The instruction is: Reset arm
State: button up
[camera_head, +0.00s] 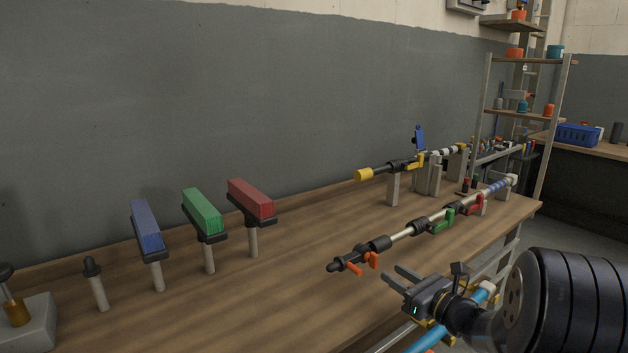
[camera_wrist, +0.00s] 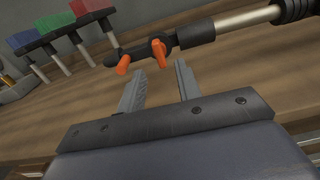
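My gripper (camera_head: 402,277) is at the lower right of the head view, just off the front edge of the workbench (camera_head: 300,290). Its two grey fingers are apart with nothing between them, which also shows in the wrist view (camera_wrist: 158,88). Beyond the fingertips lies a long rod assembly (camera_head: 402,234) with black fittings and a silver tube. It carries orange levers (camera_head: 364,263) at its near end, then a green clip (camera_head: 442,221) and a red clip (camera_head: 474,204). The gripper does not touch it. The orange levers show ahead of the fingers in the wrist view (camera_wrist: 158,52).
Blue (camera_head: 147,226), green (camera_head: 203,211) and red (camera_head: 251,199) blocks stand on posts at the left. A second rod with a yellow end (camera_head: 363,174) rests on supports behind. Shelves (camera_head: 527,112) stand at the back right. The bench's front middle is clear.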

aim_at(377, 263)
jog(key=v, duration=0.5)
jog(key=x, duration=1.1)
jog(key=shift+a, duration=0.1)
jog(key=shift+f+n+b, duration=0.15)
jog(key=shift+n+b, duration=0.15)
jog(key=shift+n, duration=0.1)
jog(key=n+b, duration=0.2)
jog(key=n, duration=0.1)
jog(key=shift+n, duration=0.4)
jog(key=n+b, duration=0.1)
jog(key=n, duration=0.2)
jog(key=shift+n, duration=0.3)
jog(key=shift+n+b, duration=0.3)
jog(key=shift+n, duration=1.2)
jog(key=shift+s, duration=0.1)
